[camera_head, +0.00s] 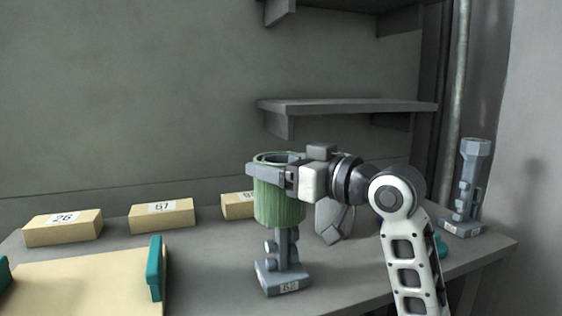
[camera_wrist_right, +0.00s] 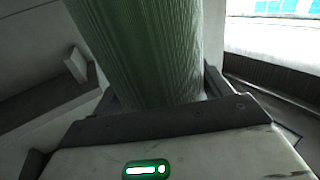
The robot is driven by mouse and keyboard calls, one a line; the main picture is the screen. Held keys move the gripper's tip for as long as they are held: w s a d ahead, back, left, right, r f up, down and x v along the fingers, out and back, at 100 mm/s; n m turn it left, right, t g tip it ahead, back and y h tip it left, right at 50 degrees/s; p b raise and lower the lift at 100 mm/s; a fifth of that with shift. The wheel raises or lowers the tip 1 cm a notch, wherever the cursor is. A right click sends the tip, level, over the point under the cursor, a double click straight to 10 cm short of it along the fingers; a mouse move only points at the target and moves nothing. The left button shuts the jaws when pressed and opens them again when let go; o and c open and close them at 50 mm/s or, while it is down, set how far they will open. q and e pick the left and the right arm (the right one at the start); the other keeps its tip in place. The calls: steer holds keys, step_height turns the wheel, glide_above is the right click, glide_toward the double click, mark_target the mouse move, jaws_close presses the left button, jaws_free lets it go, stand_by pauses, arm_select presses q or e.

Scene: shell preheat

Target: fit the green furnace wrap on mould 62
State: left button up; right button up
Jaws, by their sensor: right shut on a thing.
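The green furnace wrap (camera_head: 280,203) is an upright, ribbed, open-topped sleeve. My right gripper (camera_head: 272,174) is shut on its upper part, with a jaw across the front near the rim. In the right wrist view the green wrap (camera_wrist_right: 145,50) stands between the jaws. A blue-grey mould (camera_head: 282,278) stands directly below and in line with the wrap; its number tag looks like 62 but is small. Its stem and base show under the wrap. The wrap hides its upper part, and I cannot tell how far it reaches inside. My left gripper is not in view.
Another blue-grey mould (camera_head: 468,190) stands at the far right. Yellow blocks tagged 26 (camera_head: 63,228) and 67 (camera_head: 162,216), plus a third (camera_head: 238,206), line the back. A beige board (camera_head: 80,285) with teal end pieces lies front left. A shelf (camera_head: 345,106) juts out above.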

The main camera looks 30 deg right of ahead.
mark_target(282, 222)
steer(key=shift+f+b, duration=1)
steer(key=shift+f, duration=0.55)
step_height(282, 222, down, 4)
steer(key=b, duration=0.3)
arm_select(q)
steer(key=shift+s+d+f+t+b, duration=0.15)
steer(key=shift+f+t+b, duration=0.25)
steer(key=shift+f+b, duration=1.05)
arm_select(e)
steer(key=shift+f+p, duration=0.3)
steer(key=shift+f, duration=1.3)
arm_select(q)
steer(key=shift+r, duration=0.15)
arm_select(e)
steer(key=shift+s+d, duration=0.1)
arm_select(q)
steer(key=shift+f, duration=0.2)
arm_select(e)
steer(key=o, duration=1)
